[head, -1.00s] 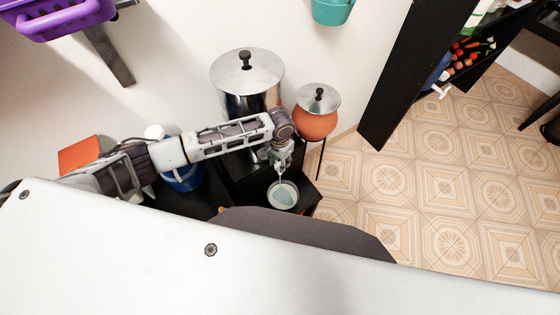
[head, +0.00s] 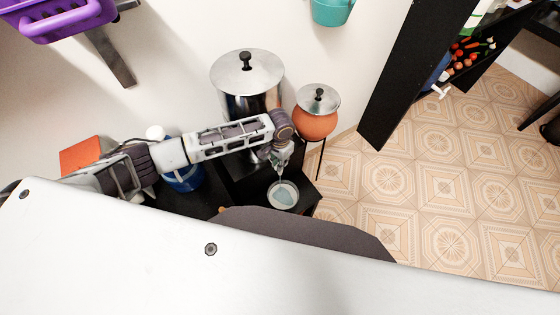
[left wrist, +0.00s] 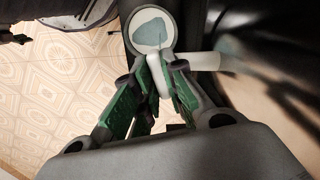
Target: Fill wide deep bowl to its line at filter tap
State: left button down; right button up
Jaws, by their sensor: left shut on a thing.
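The wide deep bowl (head: 294,190) is pale and round and stands upright on a low black stand below the steel filter (head: 247,88). Blue-grey water shows inside the bowl; I cannot make out the line. The bowl's rim also shows at the top of the left wrist view (left wrist: 136,32). My left gripper (head: 282,168) is just above the bowl's far side. In the left wrist view its green-padded fingers (left wrist: 170,62) close on the white filter tap (left wrist: 204,61). A thin streak, seemingly water, runs from the tap into the bowl. My right gripper is out of view.
An orange pot (head: 315,124) with a metal lid stands on a thin-legged stand right of the filter. A blue container (head: 183,178) is behind my left forearm. A black shelf unit (head: 405,85) stands further right. The tiled floor (head: 430,190) is open.

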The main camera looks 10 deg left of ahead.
pick_arm(q)
jog(key=shift+r+m+p, duration=0.1)
jog(key=shift+m+p, duration=1)
jog(key=shift+p, duration=0.2)
jog(key=shift+m+p, duration=0.35)
jog(key=shift+m, duration=0.05)
jog(key=c, duration=1.5)
grip_release()
jog(key=shift+r, duration=5.95)
